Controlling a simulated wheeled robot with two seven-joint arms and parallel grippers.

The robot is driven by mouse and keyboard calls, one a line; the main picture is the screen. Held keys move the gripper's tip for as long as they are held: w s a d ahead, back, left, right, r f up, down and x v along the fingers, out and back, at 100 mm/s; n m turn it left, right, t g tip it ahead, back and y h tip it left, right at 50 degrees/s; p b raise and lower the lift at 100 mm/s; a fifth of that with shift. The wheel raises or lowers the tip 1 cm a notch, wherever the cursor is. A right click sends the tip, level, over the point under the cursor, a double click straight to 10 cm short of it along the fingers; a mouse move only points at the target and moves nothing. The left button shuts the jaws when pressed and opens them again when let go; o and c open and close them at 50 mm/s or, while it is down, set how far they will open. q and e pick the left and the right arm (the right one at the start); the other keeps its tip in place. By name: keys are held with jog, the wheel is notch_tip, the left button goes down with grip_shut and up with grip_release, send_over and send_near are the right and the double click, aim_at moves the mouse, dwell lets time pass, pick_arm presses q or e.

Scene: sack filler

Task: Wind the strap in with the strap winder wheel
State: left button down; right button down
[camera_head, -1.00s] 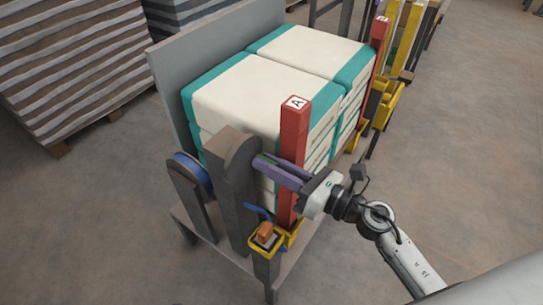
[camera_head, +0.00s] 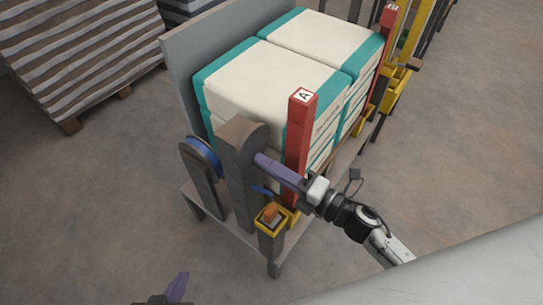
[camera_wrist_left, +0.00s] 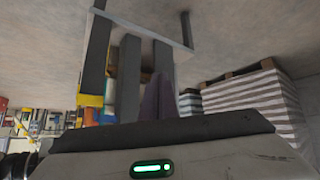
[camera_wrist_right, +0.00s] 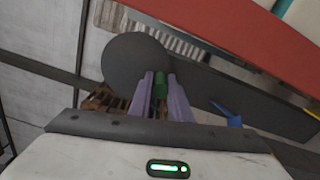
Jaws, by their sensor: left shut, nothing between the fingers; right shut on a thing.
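A dark grey post with a rounded top (camera_head: 243,170) stands at the near end of the sack stand. A blue-rimmed wheel (camera_head: 203,158) sits behind it on a shorter post. My right gripper (camera_head: 264,162) is beside the post. In the right wrist view its purple fingers (camera_wrist_right: 160,92) are shut on a green handle (camera_wrist_right: 160,82) in front of a grey disc (camera_wrist_right: 135,68). Which part the handle joins is hidden by the fingers. My left gripper (camera_head: 180,284) is shut and empty at the bottom left, apart from the stand; its fingers (camera_wrist_left: 158,98) show in the left wrist view.
A red post marked A (camera_head: 299,140) stands close to my right gripper. Cream and teal sacks (camera_head: 275,78) are stacked behind it. A yellow holder (camera_head: 271,218) with an orange item and a small blue piece (camera_head: 262,190) sit just below.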

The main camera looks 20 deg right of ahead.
jog(key=m+p, duration=0.1)
jog(key=m, duration=0.1)
jog(key=s+a+m+p, duration=0.1)
jog(key=m, duration=0.1)
jog(key=shift+a+r+m, duration=0.15)
jog(key=shift+r+m, duration=0.05)
jog(key=shift+m, duration=0.1)
jog(key=shift+p, duration=0.35)
jog(key=c, duration=1.9)
grip_release()
jog(key=shift+s, duration=0.1)
jog(key=v, duration=1)
jog(key=shift+b, duration=0.4)
